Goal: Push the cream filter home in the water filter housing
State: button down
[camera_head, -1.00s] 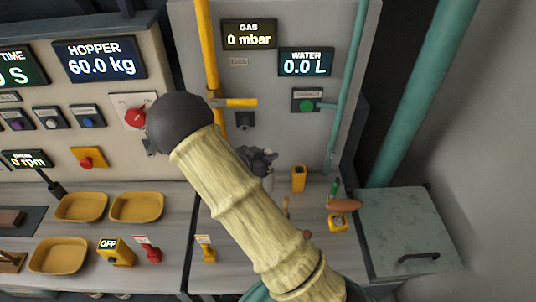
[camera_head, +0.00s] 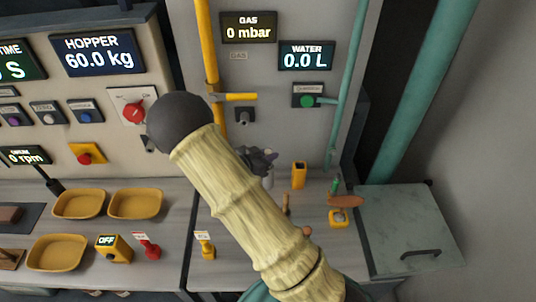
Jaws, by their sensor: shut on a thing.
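My arm runs from the bottom edge up across the middle of the view and covers much of the right-hand bench. Beyond its right side a dark grey jawed shape shows, which I take to be my gripper (camera_head: 264,160), small and partly hidden. Just under it is a small pale upright piece (camera_head: 267,182), seemingly the cream filter, shut in the jaws. Its lower end is hidden by my arm. I cannot make out the water filter housing or how far the filter sits in it.
A grey panel with gas and water displays (camera_head: 306,55) stands behind the bench. An orange block (camera_head: 299,175) and a brown oval piece (camera_head: 345,201) over a yellow base (camera_head: 340,218) are to the right. Yellow trays (camera_head: 58,253) and a red-knobbed control panel are at left.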

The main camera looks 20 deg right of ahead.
jog(key=shift+f+b, duration=0.35)
jog(key=shift+f, duration=0.2)
jog(key=c, duration=1.3)
grip_release()
jog(key=shift+o, duration=0.2)
jog(key=b+v, duration=0.2)
jog(key=v, duration=1.5)
jog(key=shift+a+b, duration=0.2)
jog(key=shift+b, duration=0.2)
